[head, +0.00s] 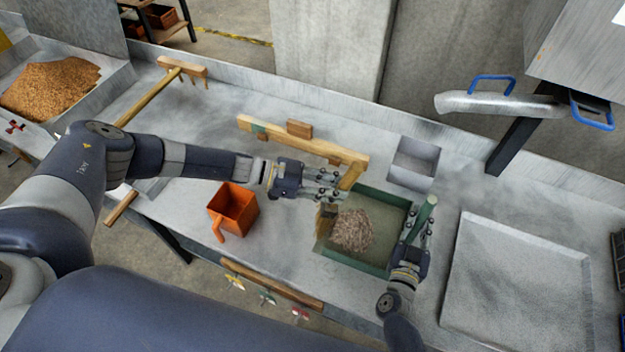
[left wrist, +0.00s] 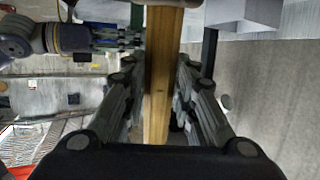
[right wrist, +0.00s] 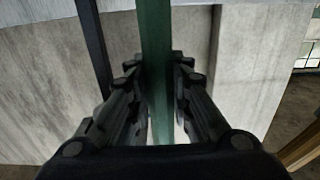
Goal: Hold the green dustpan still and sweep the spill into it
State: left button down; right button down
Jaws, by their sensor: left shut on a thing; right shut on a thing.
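The green dustpan (head: 383,198) lies on the metal table, its rim open to the left. My right gripper (head: 420,228) is shut on its upright green handle (head: 427,207), which also runs between the fingers in the right wrist view (right wrist: 155,60). The spill, a grey-brown heap (head: 352,230), appears to lie inside the pan. My left gripper (head: 338,187) is shut on the wooden handle of a brush (head: 352,175); the handle also shows between the fingers in the left wrist view (left wrist: 162,70). The brush head (head: 325,220) stands at the pan's left edge, beside the heap.
An orange scoop (head: 236,207) stands left of the pan. A wooden bar (head: 290,136) and a small metal box (head: 414,162) are behind it. A metal tray (head: 520,285) lies at right, a grain bin (head: 50,88) at far left.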

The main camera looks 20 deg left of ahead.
pick_arm(q)
jog(key=s+d+r, duration=0.1)
jog(key=d, duration=0.8)
jog(key=shift+a+r, duration=0.25)
jog(key=shift+r, duration=1)
jog(key=shift+a+r, duration=0.25)
jog(key=shift+r, duration=1)
pick_arm(e)
jog(key=c, duration=1.4)
grip_release()
jog(key=shift+o, duration=0.2)
jog(key=s+a, duration=0.1)
jog(key=s, duration=1.1)
jog(key=shift+a, duration=0.3)
jog(key=shift+w, duration=0.1)
